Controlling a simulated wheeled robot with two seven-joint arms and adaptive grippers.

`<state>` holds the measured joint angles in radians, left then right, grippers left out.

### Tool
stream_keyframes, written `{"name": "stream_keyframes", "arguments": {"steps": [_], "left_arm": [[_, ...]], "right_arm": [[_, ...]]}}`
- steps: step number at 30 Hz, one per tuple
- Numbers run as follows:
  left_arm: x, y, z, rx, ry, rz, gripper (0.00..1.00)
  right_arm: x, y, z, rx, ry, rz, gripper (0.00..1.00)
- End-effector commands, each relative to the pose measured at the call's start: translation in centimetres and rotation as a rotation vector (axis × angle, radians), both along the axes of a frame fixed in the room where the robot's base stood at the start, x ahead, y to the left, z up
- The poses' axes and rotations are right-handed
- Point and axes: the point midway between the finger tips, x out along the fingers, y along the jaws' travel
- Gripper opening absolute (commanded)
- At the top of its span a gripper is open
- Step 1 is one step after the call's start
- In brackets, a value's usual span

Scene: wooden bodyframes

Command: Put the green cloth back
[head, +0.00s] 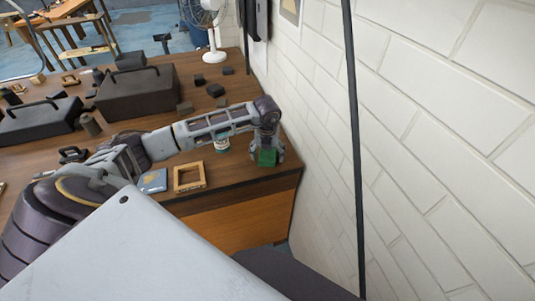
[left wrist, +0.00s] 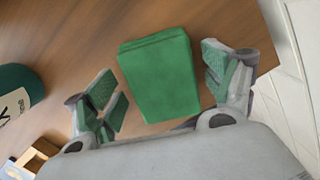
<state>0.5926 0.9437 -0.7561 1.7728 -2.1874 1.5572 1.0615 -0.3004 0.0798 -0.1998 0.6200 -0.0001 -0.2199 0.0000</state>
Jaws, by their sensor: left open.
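The green cloth (left wrist: 160,75) is a folded, block-like piece lying on the wooden table (left wrist: 60,40). In the head view the cloth (head: 267,157) is near the table's right front corner, below my left gripper (head: 268,150). In the left wrist view my left gripper (left wrist: 165,95) is open, with one finger on each side of the cloth. A gap shows between the cloth and each finger. I cannot tell how high the fingertips are above the table. My right gripper does not show.
A green and white can (head: 222,142) stands left of the cloth. A wooden frame (head: 190,176) and a blue box (head: 153,181) lie at the front edge. Dark toolboxes (head: 150,97) and small dark blocks stand further back. A white brick wall (head: 440,120) bounds the right.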

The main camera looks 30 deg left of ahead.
Motion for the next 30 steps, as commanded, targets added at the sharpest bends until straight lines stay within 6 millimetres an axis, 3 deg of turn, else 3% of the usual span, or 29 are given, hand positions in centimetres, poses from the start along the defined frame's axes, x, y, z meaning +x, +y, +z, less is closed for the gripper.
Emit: {"name": "stream_keyframes", "arguments": {"steps": [8,24,30], "left_arm": [[-0.1,-0.1,2.1,0.0,-0.003,0.0,0.83],[-1.0,-0.6,9.9,-0.001,-0.003,0.0,0.83],[-1.2,-0.7,11.6,0.0,-0.001,-0.001,0.83]], "right_arm": [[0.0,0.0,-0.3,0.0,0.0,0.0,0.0],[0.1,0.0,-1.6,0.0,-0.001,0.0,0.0],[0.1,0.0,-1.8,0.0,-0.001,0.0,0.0]]}}
